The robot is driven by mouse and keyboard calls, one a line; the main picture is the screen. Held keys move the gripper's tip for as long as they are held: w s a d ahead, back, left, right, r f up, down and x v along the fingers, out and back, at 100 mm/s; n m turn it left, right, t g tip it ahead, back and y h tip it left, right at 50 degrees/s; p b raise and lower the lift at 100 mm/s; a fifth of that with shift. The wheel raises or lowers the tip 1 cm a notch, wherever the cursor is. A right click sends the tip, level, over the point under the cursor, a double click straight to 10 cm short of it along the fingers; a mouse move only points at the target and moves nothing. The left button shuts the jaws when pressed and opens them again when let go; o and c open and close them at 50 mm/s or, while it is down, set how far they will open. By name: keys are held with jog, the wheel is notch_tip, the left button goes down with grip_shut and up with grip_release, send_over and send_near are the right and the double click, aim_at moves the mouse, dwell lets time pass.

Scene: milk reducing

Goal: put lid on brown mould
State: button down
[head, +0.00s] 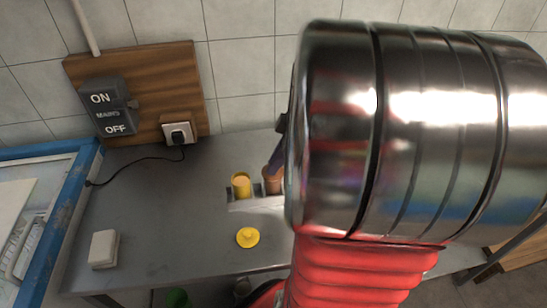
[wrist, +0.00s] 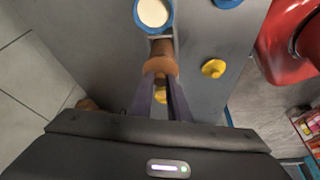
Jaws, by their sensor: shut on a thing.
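The brown mould (head: 272,187) stands in a grey holder, right of the yellow mould (head: 241,187). My gripper (head: 276,162) points down at its top in the head view. In the wrist view, the purple fingers (wrist: 162,80) are shut on a brown lid (wrist: 160,67). A brown cylinder, apparently the mould (wrist: 162,47), shows just beyond the lid. The lid is over or at the mould's top; I cannot tell whether it is seated. My arm hides the right part of the holder in the head view.
An open blue mould (wrist: 153,14) with pale contents stands beyond the brown one. A yellow lid (head: 247,237) and a blue lid (wrist: 228,2) lie on the grey table. A white box (head: 104,249) stands at the left. The tiled wall is behind.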

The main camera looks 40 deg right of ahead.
dwell(0.4)
jog(key=c, duration=1.1)
grip_release()
jog(key=shift+r, duration=3.5)
grip_shut()
jog(key=shift+f, duration=3)
